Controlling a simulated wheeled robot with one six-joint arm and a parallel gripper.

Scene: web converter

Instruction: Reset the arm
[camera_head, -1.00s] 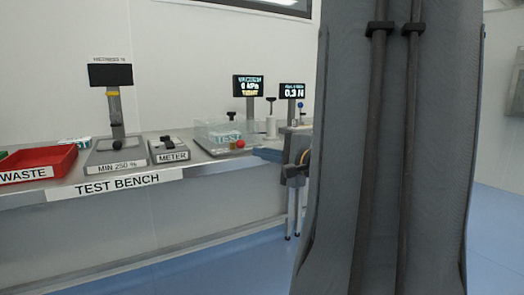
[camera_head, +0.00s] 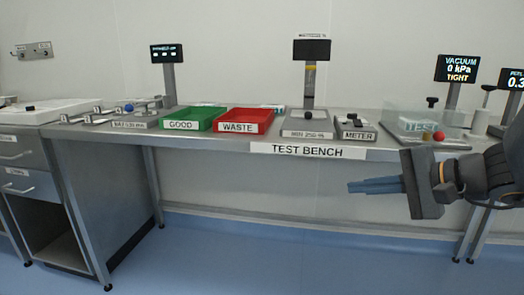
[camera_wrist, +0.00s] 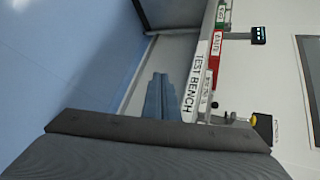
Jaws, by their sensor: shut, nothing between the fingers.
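My gripper (camera_head: 375,185) shows at the right of the head view, in front of the test bench (camera_head: 215,141) and a little below its top edge. Its blue fingers point left and are together, with nothing between them. In the wrist view the closed fingers (camera_wrist: 158,97) point away from the camera, beside the bench's "TEST BENCH" label (camera_wrist: 200,80). The fingers appear apart from the bench. My forearm reaches in from the right edge of the head view.
On the bench are a green GOOD tray (camera_head: 194,118), a red WASTE tray (camera_head: 246,120), a METER unit (camera_head: 356,127) and a clear vacuum box (camera_head: 425,120). A drawer cabinet (camera_head: 22,170) stands at left. The blue floor (camera_head: 250,255) before the bench is clear.

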